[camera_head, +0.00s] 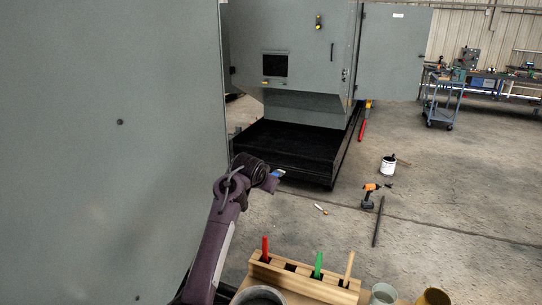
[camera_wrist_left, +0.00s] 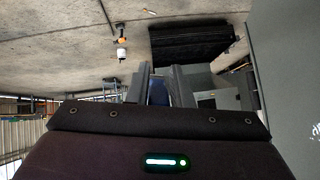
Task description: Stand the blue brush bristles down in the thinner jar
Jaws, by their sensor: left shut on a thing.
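My left gripper (camera_head: 272,180) is raised beside the large grey panel, with my arm coming up from the bottom. It is shut on the blue brush (camera_head: 278,173), of which only a small blue and pale part shows past the fingers. In the left wrist view the blue brush (camera_wrist_left: 158,93) shows between the two fingers (camera_wrist_left: 161,84). Which way its bristles point is unclear. A pale green-grey jar (camera_head: 383,293) and a yellow jar (camera_head: 433,297) stand at the bottom right, cut by the frame edge. I cannot tell which container is the thinner jar.
A wooden rack (camera_head: 305,286) at the bottom holds red (camera_head: 265,247), green (camera_head: 318,264) and tan (camera_head: 349,267) handles, with an empty slot between red and green. A grey round container (camera_head: 260,292) is in front. The grey panel (camera_head: 110,150) fills the left.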

